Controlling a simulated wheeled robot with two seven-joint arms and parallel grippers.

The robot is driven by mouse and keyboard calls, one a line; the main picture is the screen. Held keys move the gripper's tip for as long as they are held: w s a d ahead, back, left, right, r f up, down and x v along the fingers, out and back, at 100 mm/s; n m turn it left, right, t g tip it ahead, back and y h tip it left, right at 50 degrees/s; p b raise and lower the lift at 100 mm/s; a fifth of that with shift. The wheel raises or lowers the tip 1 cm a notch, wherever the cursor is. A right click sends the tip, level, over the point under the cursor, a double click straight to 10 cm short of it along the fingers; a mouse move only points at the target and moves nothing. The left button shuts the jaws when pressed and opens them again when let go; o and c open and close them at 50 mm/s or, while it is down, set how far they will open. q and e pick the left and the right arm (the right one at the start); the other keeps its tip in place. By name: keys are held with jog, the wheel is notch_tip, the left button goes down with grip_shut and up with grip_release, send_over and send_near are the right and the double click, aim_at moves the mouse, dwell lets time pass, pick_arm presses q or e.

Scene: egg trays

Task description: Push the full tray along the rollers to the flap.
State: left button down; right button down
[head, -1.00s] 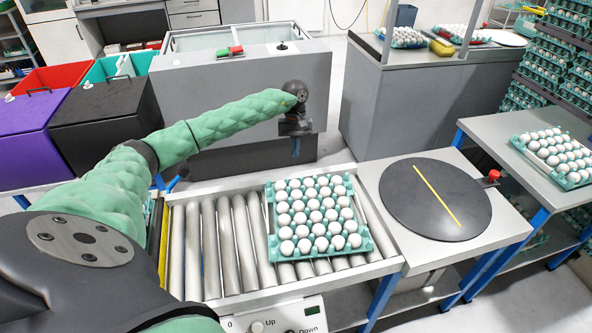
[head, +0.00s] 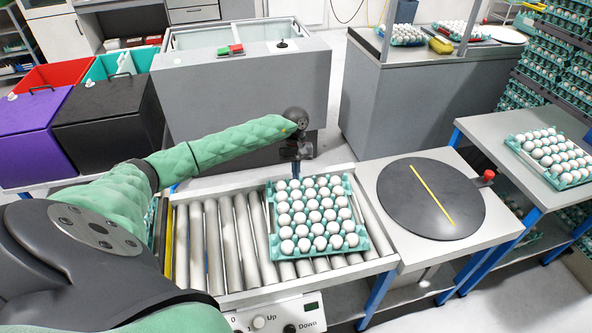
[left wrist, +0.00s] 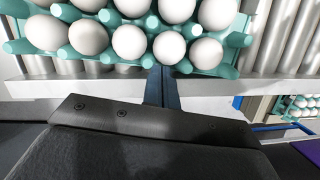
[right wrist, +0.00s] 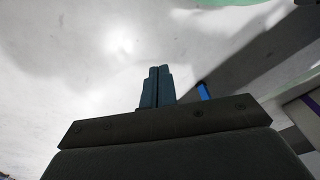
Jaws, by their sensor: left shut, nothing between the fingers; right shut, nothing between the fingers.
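The full tray (head: 274,232) is teal, holds white eggs, and sits on the right part of the steel rollers (head: 226,240). It also shows close up in the left wrist view (left wrist: 240,40). My left gripper (head: 296,178) is shut and empty, pointing down by the tray's far edge; in the left wrist view its fingertips (left wrist: 162,72) are close to the tray's rim, and I cannot tell if they touch it. My right gripper (right wrist: 157,72) is shut and empty in the right wrist view, over pale floor, away from the tray. I cannot make out the flap for certain.
A black turntable (head: 405,200) with a yellow line stands right of the rollers. Bare rollers lie left of the tray. A control box (head: 275,318) is at the near side. Another egg tray (head: 520,152) lies on the right table. A grey cabinet (head: 245,105) stands behind.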

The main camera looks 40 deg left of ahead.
pick_arm(q)
jog(key=shift+s+d, duration=0.2)
jog(key=shift+s, duration=0.05)
pick_arm(e)
jog(key=shift+d+f, duration=0.15)
jog(key=shift+f, duration=0.4)
jog(key=shift+f, duration=0.1)
